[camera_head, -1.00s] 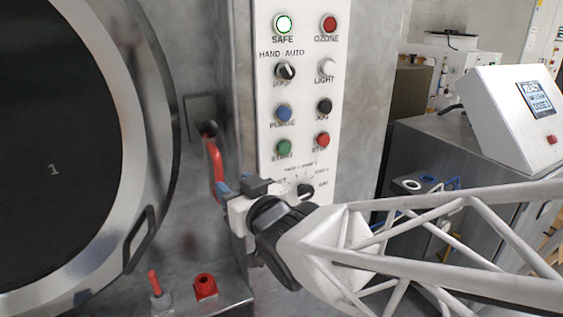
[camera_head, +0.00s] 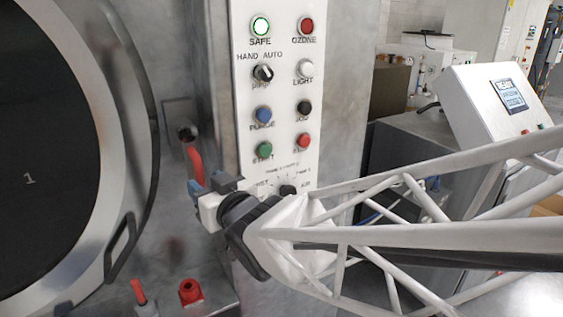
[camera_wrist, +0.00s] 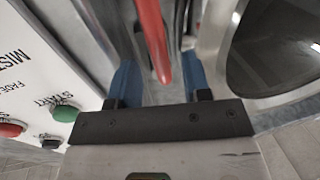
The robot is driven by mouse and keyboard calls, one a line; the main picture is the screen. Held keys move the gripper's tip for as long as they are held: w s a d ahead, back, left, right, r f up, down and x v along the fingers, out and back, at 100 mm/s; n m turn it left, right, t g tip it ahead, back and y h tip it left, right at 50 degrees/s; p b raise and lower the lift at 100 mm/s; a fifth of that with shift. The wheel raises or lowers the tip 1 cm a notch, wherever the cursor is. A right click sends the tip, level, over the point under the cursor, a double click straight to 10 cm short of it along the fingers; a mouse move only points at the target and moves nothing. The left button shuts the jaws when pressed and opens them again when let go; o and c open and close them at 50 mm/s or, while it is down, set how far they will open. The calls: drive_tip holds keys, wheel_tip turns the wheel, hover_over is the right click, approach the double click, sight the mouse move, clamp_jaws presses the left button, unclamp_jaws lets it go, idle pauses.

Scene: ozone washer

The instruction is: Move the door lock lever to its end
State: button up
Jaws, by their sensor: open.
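The door lock lever is a red rod (camera_head: 195,160) hanging down from a dark round pivot on the grey metal wall, between the round door and the control panel. My gripper (camera_head: 210,186), with blue fingers, is at the lever's lower end, which it partly hides in the head view. In the wrist view the red lever (camera_wrist: 151,38) reaches down between the two blue fingers of my gripper (camera_wrist: 158,78), with gaps on both sides. The fingers are open around it and do not grip it.
The white control panel (camera_head: 285,120) with buttons and knobs stands close right of my gripper. The round door (camera_head: 120,130) with its handle (camera_head: 121,247) is to the left. A short red-tipped rod (camera_head: 139,291) and a red fitting (camera_head: 190,291) stand on the ledge below.

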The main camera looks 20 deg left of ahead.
drive_tip(key=shift+x, duration=2.6)
drive_tip(key=shift+c, duration=0.3)
clamp_jaws()
